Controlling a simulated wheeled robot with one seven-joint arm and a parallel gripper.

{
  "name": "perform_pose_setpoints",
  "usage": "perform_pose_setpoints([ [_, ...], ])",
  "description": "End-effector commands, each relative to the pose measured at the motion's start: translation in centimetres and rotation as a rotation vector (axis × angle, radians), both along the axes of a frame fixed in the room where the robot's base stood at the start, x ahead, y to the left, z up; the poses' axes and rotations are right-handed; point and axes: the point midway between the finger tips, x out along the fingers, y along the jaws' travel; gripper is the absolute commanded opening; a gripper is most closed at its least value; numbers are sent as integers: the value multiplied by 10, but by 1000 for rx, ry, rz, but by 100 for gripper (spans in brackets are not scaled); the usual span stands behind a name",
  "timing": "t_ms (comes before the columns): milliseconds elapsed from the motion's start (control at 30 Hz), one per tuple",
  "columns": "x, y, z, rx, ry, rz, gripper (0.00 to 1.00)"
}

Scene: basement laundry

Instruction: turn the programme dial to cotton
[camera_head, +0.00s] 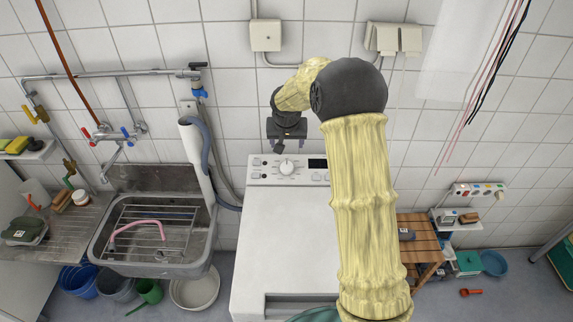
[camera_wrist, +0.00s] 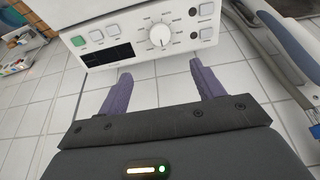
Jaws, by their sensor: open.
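The programme dial (camera_head: 287,167) is a round white knob on the control panel of the white top-loading washing machine (camera_head: 275,235). In the wrist view the dial (camera_wrist: 161,35) has small marks around it, too small to read, so I cannot tell which is cotton. My gripper (camera_head: 280,149) hangs just above and behind the panel in the head view. In the wrist view my gripper (camera_wrist: 160,68) has its two purple fingers apart and empty. The dial shows beyond the fingertips, between their lines, and is not touched.
A dark display (camera_head: 317,163) and buttons flank the dial. A grey hose (camera_head: 205,150) and pipe stand left of the machine by the sink (camera_head: 150,268). A wooden rack (camera_head: 415,232) stands to the right. The tiled wall is close behind.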

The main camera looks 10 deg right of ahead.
Motion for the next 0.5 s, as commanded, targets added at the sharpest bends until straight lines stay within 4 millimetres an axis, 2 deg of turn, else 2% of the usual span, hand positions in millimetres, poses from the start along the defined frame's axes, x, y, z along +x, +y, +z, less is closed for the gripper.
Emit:
perform_pose_setpoints([
  [167,3,0,-8,1,1,0,67],
  [500,21,-2,-53,0,3,3,67],
])
